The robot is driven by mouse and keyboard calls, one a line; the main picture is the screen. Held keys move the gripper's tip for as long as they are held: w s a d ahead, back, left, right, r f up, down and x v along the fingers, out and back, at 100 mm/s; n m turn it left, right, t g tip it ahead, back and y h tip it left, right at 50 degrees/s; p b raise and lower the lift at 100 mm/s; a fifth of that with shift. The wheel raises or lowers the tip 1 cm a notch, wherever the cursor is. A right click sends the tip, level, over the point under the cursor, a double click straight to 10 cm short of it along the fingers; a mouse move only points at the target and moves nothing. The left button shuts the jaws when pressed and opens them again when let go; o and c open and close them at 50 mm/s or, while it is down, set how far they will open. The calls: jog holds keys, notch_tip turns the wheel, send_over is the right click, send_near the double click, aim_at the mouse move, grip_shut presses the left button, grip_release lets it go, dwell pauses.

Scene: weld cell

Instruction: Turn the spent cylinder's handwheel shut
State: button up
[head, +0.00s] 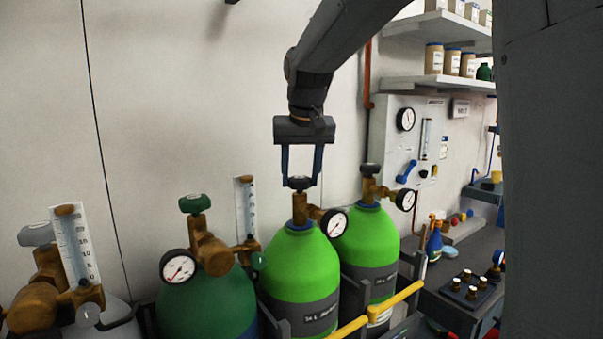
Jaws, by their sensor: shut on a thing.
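My gripper (302,179) points straight down, its two blue fingers on either side of a dark handwheel (299,184). It is shut on this handwheel, which tops the brass valve (299,208) of a bright green cylinder (300,270) with a grey band. A round gauge (334,223) sits at the right of that valve. A second bright green cylinder (366,240) stands behind it to the right, with its own dark handwheel (370,170) and gauge (406,200). The label print is too small to read, so I cannot tell which cylinder is the spent one.
A dark green cylinder (205,305) with a regulator and flowmeter (246,207) stands to the left, a grey one (115,325) further left. A yellow bar (395,302) runs in front of the bright green cylinders. A wall panel (425,145) and shelves (440,82) are at the right.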

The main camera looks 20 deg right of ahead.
jog(key=m, duration=0.2)
jog(key=m+h, duration=0.2)
jog(key=m, duration=0.1)
jog(key=shift+w+a+m+g, duration=0.15)
jog(key=shift+a+m+g, duration=0.15)
jog(key=shift+a+g, duration=0.1)
jog(key=m+g+h+b, duration=0.1)
jog(key=m, duration=0.4)
jog(key=shift+w, duration=0.15)
jog(key=shift+g, duration=0.4)
jog(key=o, duration=1)
jog(key=shift+o, duration=0.2)
jog(key=b+v, duration=0.2)
jog(key=v, duration=0.6)
jog(key=shift+a, duration=0.15)
jog(key=shift+f, duration=0.15)
